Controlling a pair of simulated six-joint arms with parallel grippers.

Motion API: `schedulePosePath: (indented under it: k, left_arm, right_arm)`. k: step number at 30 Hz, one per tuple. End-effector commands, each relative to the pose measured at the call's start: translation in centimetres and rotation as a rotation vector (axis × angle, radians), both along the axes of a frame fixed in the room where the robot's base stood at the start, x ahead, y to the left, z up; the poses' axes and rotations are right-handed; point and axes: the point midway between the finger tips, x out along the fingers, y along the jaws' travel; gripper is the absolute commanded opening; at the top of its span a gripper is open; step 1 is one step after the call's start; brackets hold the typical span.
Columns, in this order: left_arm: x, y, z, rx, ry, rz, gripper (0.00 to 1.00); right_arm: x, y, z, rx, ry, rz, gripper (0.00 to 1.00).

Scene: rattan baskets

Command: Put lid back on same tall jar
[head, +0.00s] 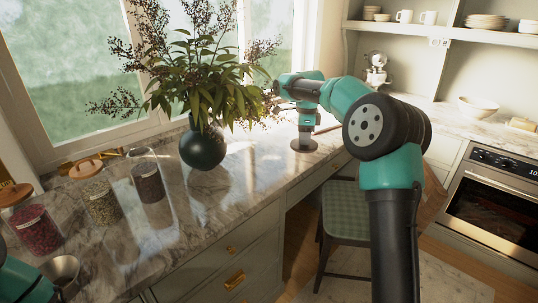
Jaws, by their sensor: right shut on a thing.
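The tall jar (147,178) of clear glass with dark contents stands upright on the marble counter, left of the vase, and its top looks open with no lid on it. My right gripper (304,135) is far to the right of that jar, beyond the vase, pointing down near the counter. It is shut on a flat round brownish lid (304,146); I cannot tell whether the lid touches the counter.
A dark vase (203,149) with wide leafy branches stands between the open jar and my right gripper. Two lidded jars, one with pale contents (101,201) and one with red contents (36,230), stand to the left.

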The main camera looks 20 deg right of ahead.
Motion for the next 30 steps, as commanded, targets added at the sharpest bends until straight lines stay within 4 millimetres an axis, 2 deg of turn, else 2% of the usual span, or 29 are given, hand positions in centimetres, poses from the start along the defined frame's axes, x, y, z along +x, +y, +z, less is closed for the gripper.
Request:
schedulePosePath:
  k: [1,5,9,12,15,18,21,30]
  left_arm:
    - [0.0,0.0,0.0,0.000,0.000,0.000,0.32]
    - [0.0,0.0,0.0,0.000,0.000,0.000,0.32]
    - [0.0,0.0,0.0,0.000,0.000,0.000,0.32]
    - [0.0,0.0,0.0,0.000,0.000,0.000,0.32]
    - [0.0,0.0,0.0,0.000,0.000,0.000,0.32]
    - [0.0,0.0,0.0,0.000,0.000,0.000,0.32]
    - [0.0,0.0,0.0,0.000,0.000,0.000,0.32]
    - [0.0,0.0,0.0,0.000,0.000,0.000,0.32]
  right_arm:
    - [-0.5,-2.6,0.8,0.000,-0.003,-0.036,0.00]
    - [-2.1,-8.0,2.6,-0.001,-0.001,-0.110,0.00]
    - [-4.5,-13.7,4.6,-0.002,0.001,-0.189,0.00]
    - [-6.4,-17.2,5.9,-0.002,0.000,-0.240,0.00]
    - [-8.2,-19.7,7.0,-0.002,0.001,-0.278,0.00]
    - [-9.3,-21.2,7.6,-0.003,0.002,-0.302,0.00]
    - [-9.8,-21.9,7.9,-0.002,0.004,-0.312,0.00]
    - [-9.8,-21.9,7.9,-0.002,0.004,-0.312,0.00]
